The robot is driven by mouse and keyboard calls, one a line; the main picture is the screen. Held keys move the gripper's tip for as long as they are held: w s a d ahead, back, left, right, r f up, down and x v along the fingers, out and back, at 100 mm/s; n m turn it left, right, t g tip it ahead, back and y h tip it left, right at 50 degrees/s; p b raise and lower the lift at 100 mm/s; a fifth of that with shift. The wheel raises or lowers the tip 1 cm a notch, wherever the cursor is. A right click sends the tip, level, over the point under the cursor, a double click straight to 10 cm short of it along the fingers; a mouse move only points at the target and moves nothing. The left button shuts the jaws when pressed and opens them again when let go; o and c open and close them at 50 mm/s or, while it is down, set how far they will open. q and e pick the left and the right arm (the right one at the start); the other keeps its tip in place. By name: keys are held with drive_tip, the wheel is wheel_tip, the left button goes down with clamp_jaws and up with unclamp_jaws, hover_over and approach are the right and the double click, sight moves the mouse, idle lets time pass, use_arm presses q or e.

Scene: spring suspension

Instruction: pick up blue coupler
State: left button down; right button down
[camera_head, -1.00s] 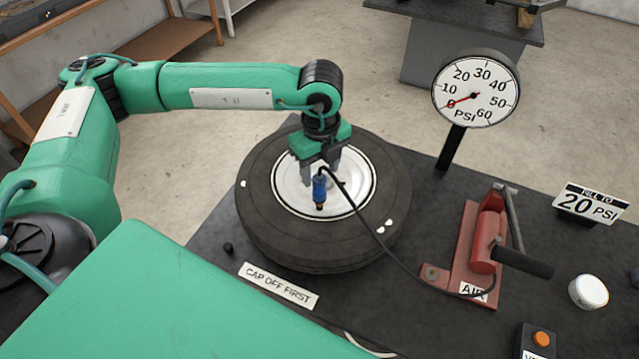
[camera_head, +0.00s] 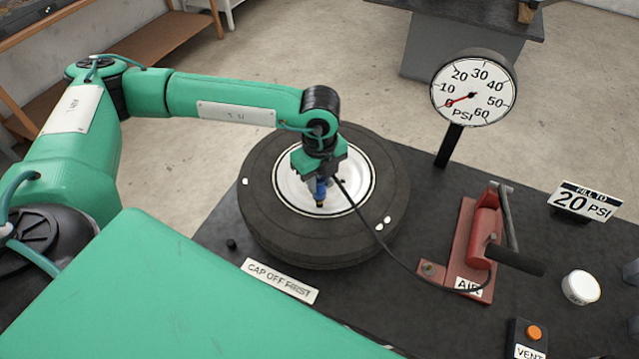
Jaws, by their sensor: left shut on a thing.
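The blue coupler (camera_head: 321,189) is upright over the pale wheel hub of the tyre (camera_head: 270,238), its brass tip pointing down. A black hose (camera_head: 400,262) runs from it to the red air pump. My left gripper (camera_head: 320,178) points down and is shut on the coupler; its fingers hide the upper part. I cannot tell whether the tip touches the hub. My right gripper is not in view.
A red air pump (camera_head: 475,245) stands right of the tyre. A PSI gauge (camera_head: 473,88) stands behind it and reads about 0. A "CAP OFF FIRST" sign (camera_head: 280,281), a small black cap (camera_head: 231,244), a white jar (camera_head: 581,287) and an orange vent button (camera_head: 534,333) are on the dark table.

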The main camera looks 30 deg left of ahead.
use_arm(q)
drive_tip(key=shift+r, duration=0.1)
drive_tip(key=shift+r+b, duration=0.35)
drive_tip(key=shift+r, duration=0.25)
wheel_tip(320, 180, up, 22)
drive_tip(key=b, duration=0.3)
drive_tip(key=shift+f+b, duration=0.2)
drive_tip(key=shift+b, duration=0.15)
